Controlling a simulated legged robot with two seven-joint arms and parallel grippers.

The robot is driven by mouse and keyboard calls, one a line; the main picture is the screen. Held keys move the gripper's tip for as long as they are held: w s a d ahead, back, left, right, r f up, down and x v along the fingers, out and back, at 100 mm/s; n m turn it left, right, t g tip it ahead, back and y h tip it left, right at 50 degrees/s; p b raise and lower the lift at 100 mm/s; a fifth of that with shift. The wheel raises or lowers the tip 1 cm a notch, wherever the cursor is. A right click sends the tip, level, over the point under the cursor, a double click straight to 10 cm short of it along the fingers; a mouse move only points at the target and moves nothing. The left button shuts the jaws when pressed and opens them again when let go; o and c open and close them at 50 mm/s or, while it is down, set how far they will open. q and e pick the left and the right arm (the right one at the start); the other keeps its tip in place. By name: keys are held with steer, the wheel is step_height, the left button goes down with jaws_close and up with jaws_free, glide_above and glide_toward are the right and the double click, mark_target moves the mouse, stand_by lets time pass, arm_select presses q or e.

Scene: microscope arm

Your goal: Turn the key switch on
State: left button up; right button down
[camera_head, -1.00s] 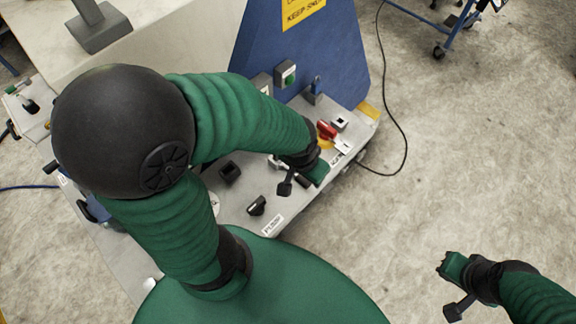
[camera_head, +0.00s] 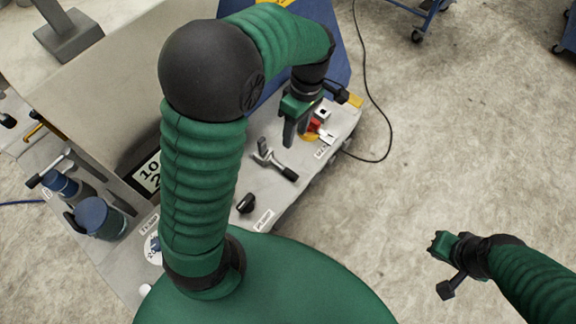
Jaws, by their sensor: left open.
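My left gripper (camera_head: 298,128) is open and points down over the far right part of the grey control panel (camera_head: 225,222). Its fingers are beside a red handle on a yellow base (camera_head: 312,131); I cannot tell whether they touch it. A small pale box with a dark top (camera_head: 322,113) sits just behind that handle. I cannot tell which control is the key switch. My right gripper (camera_head: 437,246) is over bare floor at the right, away from the panel; its jaw opening is unclear.
A metal lever with a black grip (camera_head: 275,161) and a black knob (camera_head: 246,204) are on the panel nearer me. Blue cylinders (camera_head: 100,217) stand at the left. A black cable (camera_head: 362,70) lies on the open floor at the right.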

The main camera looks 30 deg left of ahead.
mark_target(288, 169)
arm_select(q)
steer(key=s+f, duration=0.1)
steer(key=f, duration=0.4)
steer(key=s+f, duration=0.1)
steer(key=f, duration=0.4)
steer(key=s+f, duration=0.1)
steer(key=f, duration=0.4)
steer(key=shift+s+a+f+p, duration=0.1)
steer(key=shift+s+f+p, duration=0.1)
steer(key=shift+p, duration=0.1)
steer(key=shift+w, duration=0.1)
jaws_close()
stand_by(0.4)
